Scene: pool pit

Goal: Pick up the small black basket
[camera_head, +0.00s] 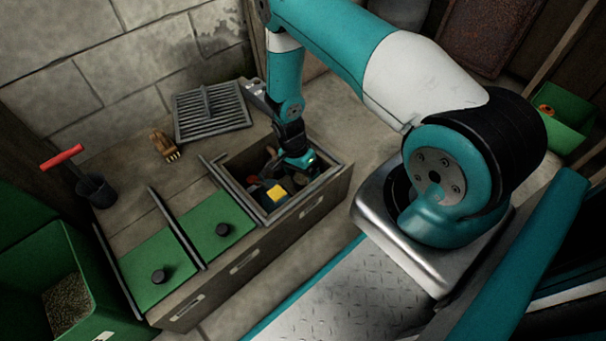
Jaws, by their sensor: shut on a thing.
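My arm reaches down into the open compartment of the wooden box (325,195) in the middle of the view. My gripper (297,180) is low inside this compartment, and its fingertips are mostly hidden by its own body and the shadow. It is shut on a dark thing there, which looks like the small black basket (301,185); only a little of it shows, so its shape and tilt are unclear. A blue thing with a yellow top (277,193) lies close beside it, to the left in the same compartment.
Two green lids (158,268) with black knobs cover the box's other compartments. Green bins are at far left (95,265) and right (565,112). The compartment's rim surrounds my gripper closely.

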